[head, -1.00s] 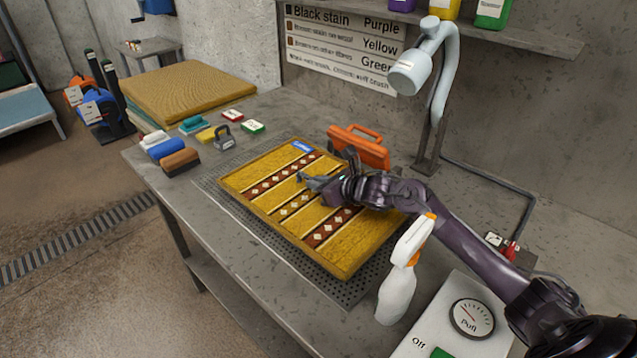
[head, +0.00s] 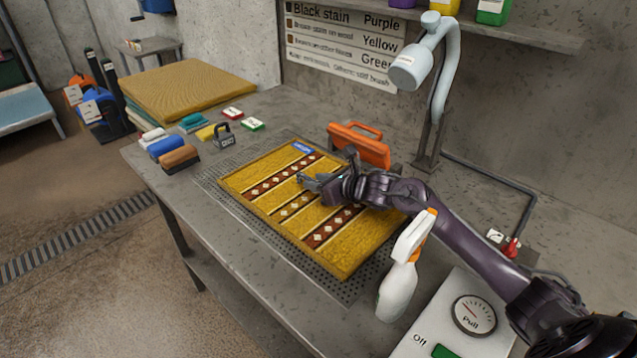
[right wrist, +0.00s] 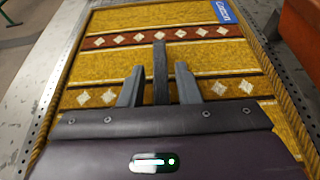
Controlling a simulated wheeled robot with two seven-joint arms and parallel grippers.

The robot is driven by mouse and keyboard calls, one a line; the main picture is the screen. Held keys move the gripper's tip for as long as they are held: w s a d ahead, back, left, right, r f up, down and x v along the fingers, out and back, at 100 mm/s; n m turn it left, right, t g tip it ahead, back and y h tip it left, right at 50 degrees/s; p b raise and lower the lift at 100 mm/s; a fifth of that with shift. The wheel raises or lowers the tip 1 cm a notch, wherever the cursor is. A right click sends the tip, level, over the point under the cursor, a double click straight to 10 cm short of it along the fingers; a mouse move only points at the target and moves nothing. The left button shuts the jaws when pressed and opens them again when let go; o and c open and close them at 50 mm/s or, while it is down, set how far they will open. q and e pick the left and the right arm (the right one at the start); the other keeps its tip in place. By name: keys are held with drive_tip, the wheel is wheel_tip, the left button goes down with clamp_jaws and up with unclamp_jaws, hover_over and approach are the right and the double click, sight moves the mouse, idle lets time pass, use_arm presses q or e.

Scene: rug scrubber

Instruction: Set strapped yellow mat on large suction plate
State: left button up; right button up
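The yellow mat (head: 262,213), with brown diamond-patterned bands and a blue label (head: 303,147), lies flat on the large perforated suction plate (head: 345,288). The plate's rim shows around the mat. My right gripper (head: 310,181) is over the middle of the mat, low above or touching it; I cannot tell which. In the right wrist view, dark prongs (right wrist: 159,85) lie over the mat (right wrist: 105,66), and whether they are parted around something is unclear. The blue label also shows there (right wrist: 223,10). My left gripper is out of view.
An orange case (head: 358,148) stands behind the mat. A white spray bottle (head: 398,288) and a gauge box (head: 462,325) are at the front right. Brushes (head: 178,159), a grey weight (head: 223,134) and a stacked mat (head: 188,90) lie at the left. A lamp (head: 410,66) overhangs the back.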

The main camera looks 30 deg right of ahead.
drive_tip(key=shift+o, duration=0.8)
drive_tip(key=shift+s+f, duration=0.1)
drive_tip(key=shift+f, duration=0.1)
drive_tip(key=b+v, duration=0.1)
drive_tip(key=v, duration=0.5)
drive_tip(key=shift+s+d, duration=0.15)
drive_tip(key=shift+s, duration=0.05)
drive_tip(key=shift+s+d+r, duration=0.1)
drive_tip(key=shift+s+r, duration=0.35)
drive_tip(key=shift+s, duration=0.1)
drive_tip(key=shift+r, duration=0.75)
drive_tip(key=shift+r, duration=0.1)
